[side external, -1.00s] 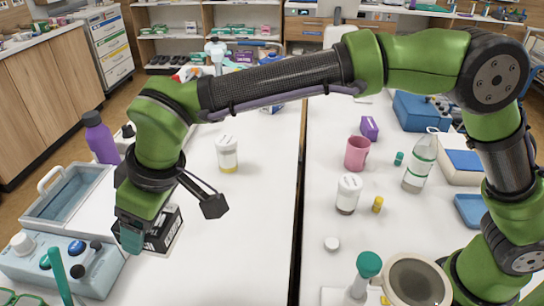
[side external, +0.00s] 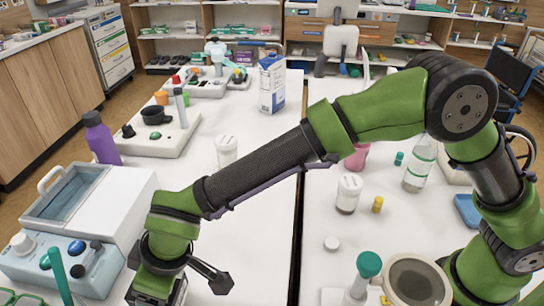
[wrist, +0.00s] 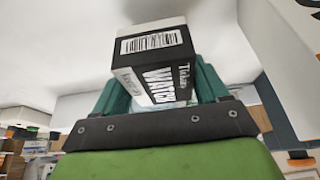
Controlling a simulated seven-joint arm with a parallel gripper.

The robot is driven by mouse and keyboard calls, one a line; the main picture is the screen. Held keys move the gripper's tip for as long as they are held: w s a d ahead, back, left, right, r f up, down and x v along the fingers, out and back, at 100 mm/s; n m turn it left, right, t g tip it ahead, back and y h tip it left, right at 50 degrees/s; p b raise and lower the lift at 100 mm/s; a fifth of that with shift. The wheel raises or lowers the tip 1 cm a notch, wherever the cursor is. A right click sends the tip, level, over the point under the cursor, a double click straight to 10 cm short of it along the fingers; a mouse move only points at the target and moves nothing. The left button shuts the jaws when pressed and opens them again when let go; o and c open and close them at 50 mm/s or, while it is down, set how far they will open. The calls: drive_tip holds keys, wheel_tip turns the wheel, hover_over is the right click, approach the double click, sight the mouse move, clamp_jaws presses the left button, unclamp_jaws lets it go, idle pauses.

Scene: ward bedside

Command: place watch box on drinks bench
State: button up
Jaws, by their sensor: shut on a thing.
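The watch box (wrist: 152,58) is black and white, with a barcode and the word WATCH on its faces. In the wrist view my gripper (wrist: 165,92) is shut on it, with a green finger on each side. In the side view my gripper is at the bottom edge, low at the left, in front of the grey-white machine. The fingertips and box cannot be made out there. Two white-topped benches show, a left one (side external: 260,215) and a right one (side external: 325,205). I cannot tell which is the drinks bench.
The left bench holds a purple bottle (side external: 101,138), the machine (side external: 95,215), a lidded jar (side external: 226,150) and a blue-white carton (side external: 272,82). The right bench holds another jar (side external: 348,193), a clear bottle (side external: 420,163) and a strainer-like bowl (side external: 415,283). A dark gap separates the benches.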

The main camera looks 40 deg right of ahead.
drive_tip(key=shift+f, duration=1.8)
drive_tip(key=shift+f, duration=0.2)
drive_tip(key=o, duration=1.1)
